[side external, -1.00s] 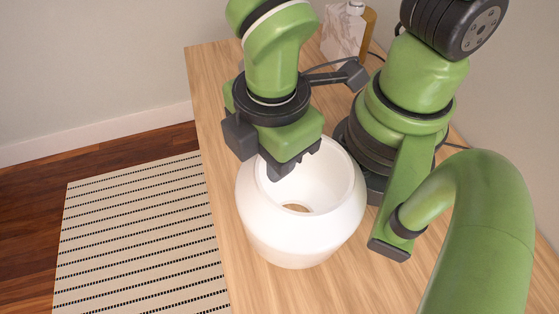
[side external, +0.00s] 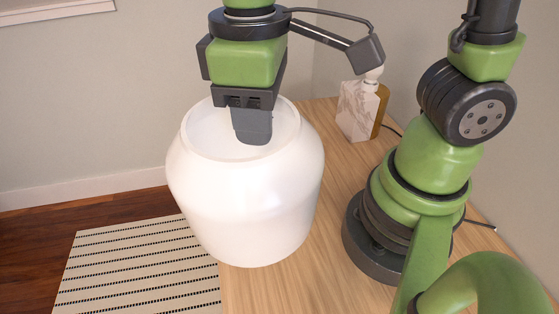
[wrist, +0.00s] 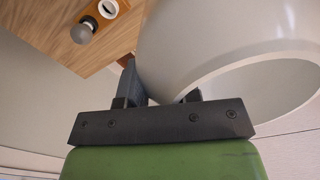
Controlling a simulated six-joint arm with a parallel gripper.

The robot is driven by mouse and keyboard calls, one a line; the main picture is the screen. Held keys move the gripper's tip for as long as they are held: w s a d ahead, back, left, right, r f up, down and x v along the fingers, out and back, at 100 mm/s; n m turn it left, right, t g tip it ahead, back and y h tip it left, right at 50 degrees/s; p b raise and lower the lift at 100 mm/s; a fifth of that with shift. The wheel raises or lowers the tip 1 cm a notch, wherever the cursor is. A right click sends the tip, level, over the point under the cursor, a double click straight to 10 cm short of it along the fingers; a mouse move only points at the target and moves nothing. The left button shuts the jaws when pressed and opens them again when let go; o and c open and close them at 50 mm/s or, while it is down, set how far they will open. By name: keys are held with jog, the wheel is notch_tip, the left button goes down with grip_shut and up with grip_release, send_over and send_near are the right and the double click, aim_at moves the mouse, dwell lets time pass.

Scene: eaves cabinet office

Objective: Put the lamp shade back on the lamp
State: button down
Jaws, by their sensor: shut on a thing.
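The lamp shade (side external: 245,205) is a large white rounded shell with a wide open top, roughly upright. My gripper (side external: 252,125) is shut on its rim, with one finger showing inside the opening. The shade (wrist: 200,45) fills the upper right of the wrist view, beside the gripper fingers (wrist: 160,95). The lamp base (side external: 355,110) is a marble block with a gold-brown side, standing bare on the wooden top behind and to the right of the shade.
The wooden top (side external: 325,235) is clear between the shade and my arm's base. A dark cord runs behind the lamp. A striped rug (side external: 140,265) lies on the floor to the left. Walls stand behind and to the right.

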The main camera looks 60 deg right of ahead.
jog(key=w+d+r+m, duration=0.3)
jog(key=d+m, duration=0.6)
jog(key=m, duration=0.1)
jog(key=w+d+r+m, duration=0.3)
jog(key=d+m, duration=0.6)
jog(key=m, duration=0.2)
jog(key=s+d+r+m, duration=0.2)
jog(key=s+d+m, duration=0.2)
jog(key=d+m, duration=0.4)
jog(key=s+d+r+m, duration=0.3)
jog(key=s+d+m, duration=0.2)
jog(key=d+m, duration=0.3)
jog(key=m, duration=0.3)
jog(key=shift+s+m, duration=0.25)
jog(key=shift+m, duration=0.05)
jog(key=shift+d+f, duration=0.1)
notch_tip(320, 180, down, 10)
jog(key=shift+f, duration=0.15)
jog(key=c, duration=0.8)
grip_release()
